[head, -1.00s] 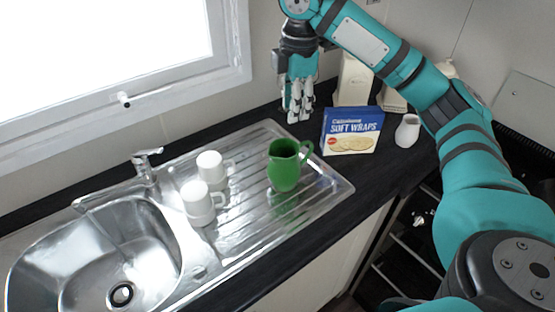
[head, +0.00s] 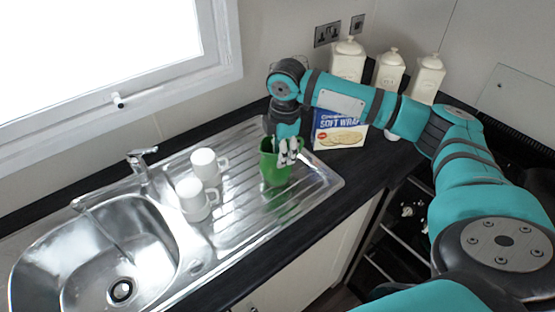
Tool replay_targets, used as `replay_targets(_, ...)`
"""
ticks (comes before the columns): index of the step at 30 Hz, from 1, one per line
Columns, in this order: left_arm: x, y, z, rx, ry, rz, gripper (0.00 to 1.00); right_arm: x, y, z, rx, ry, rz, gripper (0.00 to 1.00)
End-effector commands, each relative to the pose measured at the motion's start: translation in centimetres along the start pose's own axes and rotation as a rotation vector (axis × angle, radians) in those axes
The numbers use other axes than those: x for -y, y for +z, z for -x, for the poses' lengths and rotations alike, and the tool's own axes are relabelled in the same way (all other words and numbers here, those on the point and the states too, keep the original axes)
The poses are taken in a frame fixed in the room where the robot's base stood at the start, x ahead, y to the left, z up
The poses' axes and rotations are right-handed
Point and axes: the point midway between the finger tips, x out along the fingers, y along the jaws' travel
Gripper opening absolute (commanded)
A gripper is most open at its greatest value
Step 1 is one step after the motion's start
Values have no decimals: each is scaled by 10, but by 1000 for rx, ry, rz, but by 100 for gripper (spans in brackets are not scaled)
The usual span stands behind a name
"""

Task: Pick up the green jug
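The green jug (head: 269,170) stands upright on the ribbed steel drainboard (head: 232,215), right of two white mugs. My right gripper (head: 287,153) reaches down from above, with its pale fingers in front of the jug's upper right side. The fingers and wrist hide the jug's handle and part of its rim. I cannot tell whether the fingers touch the jug or are closed on it. My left gripper is not in view.
Two white mugs (head: 209,165) (head: 194,197) stand close left of the jug. A soft wraps box (head: 340,133) is just right of it, partly behind my arm. Three cream canisters (head: 347,60) stand in the corner. The sink basin (head: 95,255) is empty.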

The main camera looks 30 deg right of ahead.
Motion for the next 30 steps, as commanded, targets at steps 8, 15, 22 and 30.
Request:
replay_targets(8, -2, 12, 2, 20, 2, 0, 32, 0, 0, -12, 0, 0, 2, 37)
replay_targets(15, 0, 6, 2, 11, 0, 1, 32, 0, 0, -12, 0, 0, 2, 16)
replay_targets(22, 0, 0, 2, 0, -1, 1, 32, 0, 0, -12, 0, 0, 2, 0)
replay_targets(30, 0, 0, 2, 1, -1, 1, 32, 0, 0, -12, -1, 0, 2, 0)
